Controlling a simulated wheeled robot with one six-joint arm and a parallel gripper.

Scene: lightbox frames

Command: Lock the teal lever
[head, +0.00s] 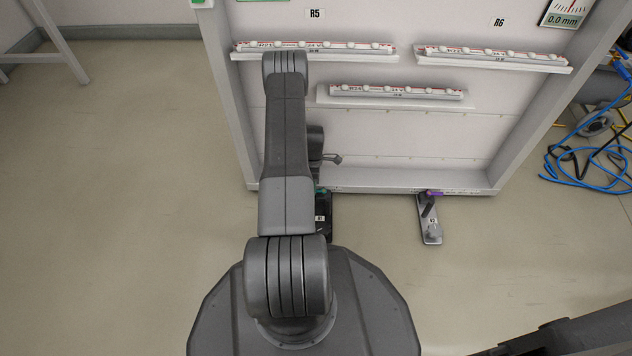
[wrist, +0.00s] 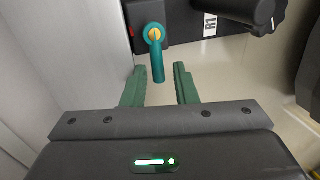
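The teal lever (wrist: 157,57) shows in the wrist view. It has a yellow slotted pivot at its top, and its arm points down toward my gripper. It is mounted on a dark block (wrist: 182,22) with a white label. My gripper (wrist: 160,72) has two green fingers, apart and open. The free end of the lever appears between the fingertips, with gaps on both sides; I cannot tell its depth between them. In the head view only a small teal patch of the lever (head: 322,190) shows beside my arm, and the arm hides most of its mount.
A second mount (head: 430,232) with a purple lever (head: 434,193) stands to the right. A white frame panel (head: 385,140) with several lamp strips rises behind. Blue cables (head: 580,175) lie on the floor at the right. The floor at left is clear.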

